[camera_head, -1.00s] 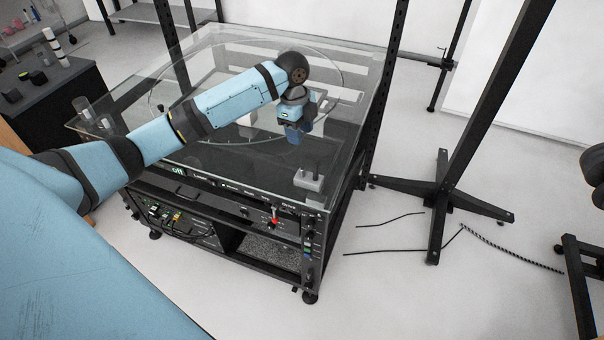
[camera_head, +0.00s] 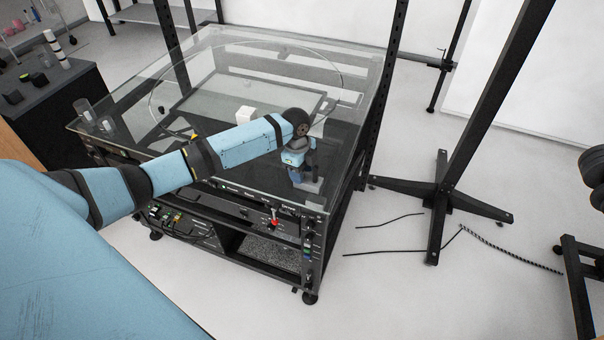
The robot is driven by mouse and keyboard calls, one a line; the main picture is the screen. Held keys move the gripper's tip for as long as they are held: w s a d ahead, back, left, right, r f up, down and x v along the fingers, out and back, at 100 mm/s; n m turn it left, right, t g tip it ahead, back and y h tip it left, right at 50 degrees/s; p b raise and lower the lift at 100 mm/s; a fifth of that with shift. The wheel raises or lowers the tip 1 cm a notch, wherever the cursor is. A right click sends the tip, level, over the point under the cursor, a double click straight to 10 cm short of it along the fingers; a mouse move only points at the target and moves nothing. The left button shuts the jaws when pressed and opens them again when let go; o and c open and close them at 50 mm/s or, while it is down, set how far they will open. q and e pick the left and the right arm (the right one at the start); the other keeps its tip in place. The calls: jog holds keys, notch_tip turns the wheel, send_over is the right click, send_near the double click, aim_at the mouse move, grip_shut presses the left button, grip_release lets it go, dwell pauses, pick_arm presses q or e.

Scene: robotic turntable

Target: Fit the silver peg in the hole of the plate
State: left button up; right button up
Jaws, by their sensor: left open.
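A small grey block (camera_head: 314,186), flat and light, lies near the front right of the glass turntable top (camera_head: 215,187). My left gripper (camera_head: 296,180) is open, pointing down right at this block and covering much of it. The dark upright stub seen on the block a second ago is now mostly hidden behind the gripper. I cannot tell whether the stub is the silver peg, or whether the fingers touch it. A white cube (camera_head: 245,114) sits farther back on the glass; no hole can be made out in it. My right gripper is out of view.
Clear cups (camera_head: 84,110) stand at the left corner of the glass. Black upright posts (camera_head: 384,90) rise at the cabinet's right side. A red knob (camera_head: 275,223) is on the front panel. The middle of the glass is mostly clear.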

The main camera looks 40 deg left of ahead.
pick_arm(q)
jog(key=shift+f, duration=0.1)
grip_shut()
